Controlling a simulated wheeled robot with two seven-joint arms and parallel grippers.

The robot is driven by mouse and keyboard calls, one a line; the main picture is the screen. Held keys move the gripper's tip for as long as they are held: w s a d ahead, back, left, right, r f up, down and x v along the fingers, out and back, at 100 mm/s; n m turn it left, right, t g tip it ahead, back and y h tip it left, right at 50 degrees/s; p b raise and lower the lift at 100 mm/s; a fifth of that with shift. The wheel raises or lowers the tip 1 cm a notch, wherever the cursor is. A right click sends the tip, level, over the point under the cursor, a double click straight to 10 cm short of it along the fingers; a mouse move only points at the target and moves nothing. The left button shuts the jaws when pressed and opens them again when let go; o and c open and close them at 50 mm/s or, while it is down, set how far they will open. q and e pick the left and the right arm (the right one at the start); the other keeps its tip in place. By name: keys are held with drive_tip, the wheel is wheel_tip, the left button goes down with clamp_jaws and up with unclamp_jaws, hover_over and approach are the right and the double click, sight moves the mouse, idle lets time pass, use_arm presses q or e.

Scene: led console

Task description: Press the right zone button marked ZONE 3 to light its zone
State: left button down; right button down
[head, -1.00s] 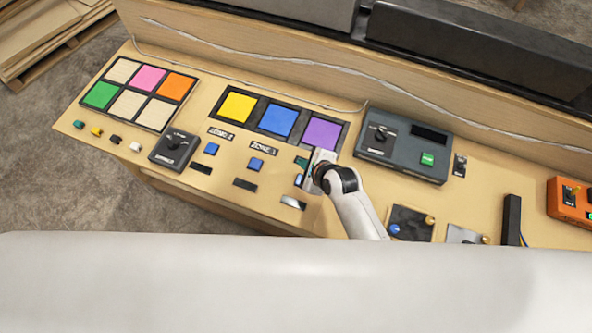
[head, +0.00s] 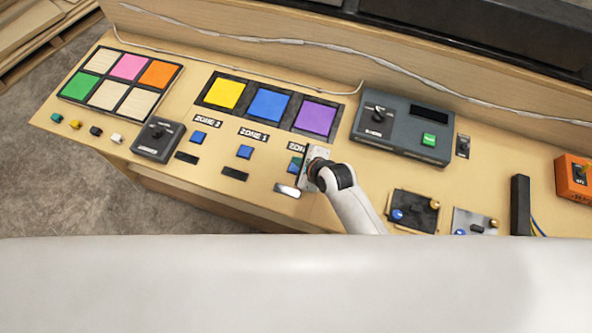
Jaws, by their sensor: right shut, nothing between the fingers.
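Three blue zone buttons sit in a row on the wooden console (head: 225,205): the left one (head: 198,137), the middle one (head: 245,152) and the right one (head: 294,166). The middle label reads ZONE 1; the left label's number is hard to read. The right label (head: 296,147) shows only "ZON"; my gripper covers the rest. My right gripper (head: 305,168) is shut and empty, right at the right button and partly hiding it. I cannot tell whether it touches the button. Yellow (head: 225,93), blue (head: 269,104) and purple (head: 315,118) panels lie behind. My left gripper is not in view.
A grey box (head: 403,130) with a knob and green button stands right of the panels. A dark knob box (head: 158,140) stands at left, near a six-square panel (head: 120,82). A black upright block (head: 521,205) and orange box (head: 575,178) are at right.

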drive_tip(key=shift+f, duration=0.75)
drive_tip(key=shift+f, duration=0.1)
idle(1.4)
drive_tip(key=shift+f, duration=0.3)
drive_tip(key=shift+f+b, duration=0.4)
drive_tip(key=shift+f, duration=0.1)
idle(0.5)
drive_tip(key=shift+s, duration=0.1)
drive_tip(key=shift+r+p, duration=0.9)
drive_tip(key=shift+p, duration=0.2)
